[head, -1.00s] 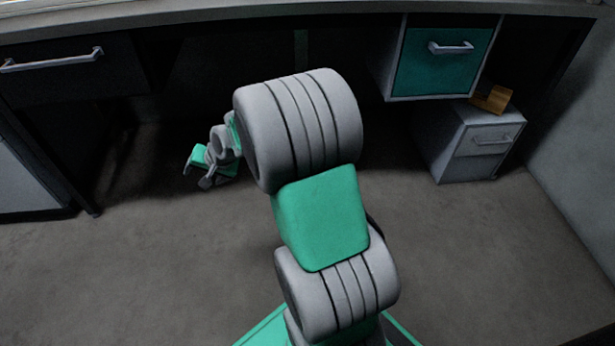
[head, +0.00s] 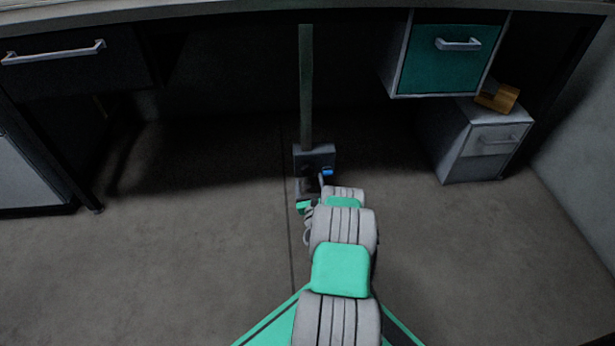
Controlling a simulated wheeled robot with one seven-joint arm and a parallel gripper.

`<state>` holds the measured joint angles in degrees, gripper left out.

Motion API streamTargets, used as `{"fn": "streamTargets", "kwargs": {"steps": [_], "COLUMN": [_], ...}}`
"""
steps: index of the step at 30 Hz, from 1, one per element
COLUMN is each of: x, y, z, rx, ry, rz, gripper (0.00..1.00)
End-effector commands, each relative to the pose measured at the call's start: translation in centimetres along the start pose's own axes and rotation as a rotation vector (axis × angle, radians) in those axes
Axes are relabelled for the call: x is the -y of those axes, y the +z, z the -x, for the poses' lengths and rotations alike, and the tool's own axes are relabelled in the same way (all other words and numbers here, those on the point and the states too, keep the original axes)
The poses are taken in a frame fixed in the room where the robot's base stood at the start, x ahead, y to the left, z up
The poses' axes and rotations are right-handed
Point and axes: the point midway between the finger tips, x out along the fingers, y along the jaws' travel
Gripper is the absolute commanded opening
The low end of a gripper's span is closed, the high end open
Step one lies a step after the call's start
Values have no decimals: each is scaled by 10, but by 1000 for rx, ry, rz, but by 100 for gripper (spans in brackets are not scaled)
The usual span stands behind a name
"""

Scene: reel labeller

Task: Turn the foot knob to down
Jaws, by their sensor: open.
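A dark grey box (head: 315,156) stands at the foot of an upright post under the desk. A small blue part (head: 327,172) shows at the lower right of its front. It may be the foot knob, but it is too small to tell which way it points. My gripper (head: 308,186) is open, low in front of the box and just left of the blue part. The fingers are small and dark here, and I cannot tell whether they touch the box. My arm hides part of the floor in front.
The grey-green post (head: 306,85) rises from the box to the desk. A teal drawer unit (head: 449,60) hangs at the right above a grey cabinet (head: 489,142) with a wooden block (head: 498,98) on it. A dark drawer (head: 70,68) is at left. Floor on both sides is clear.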

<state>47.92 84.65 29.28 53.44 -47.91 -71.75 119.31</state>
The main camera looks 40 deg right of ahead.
Motion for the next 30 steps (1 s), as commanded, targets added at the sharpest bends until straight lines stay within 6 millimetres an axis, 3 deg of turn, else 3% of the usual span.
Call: {"fn": "streamTargets", "kwargs": {"steps": [3,8,18,30], "x": [-3,-2,0,-1], "y": [-4,-3,-1,-1], "z": [-22,-41,-47,-47], "rx": [2,0,-2,-2], "ry": [3,3,2,3], "rz": [4,4,3,4], "gripper": [72,72,71,38]}}
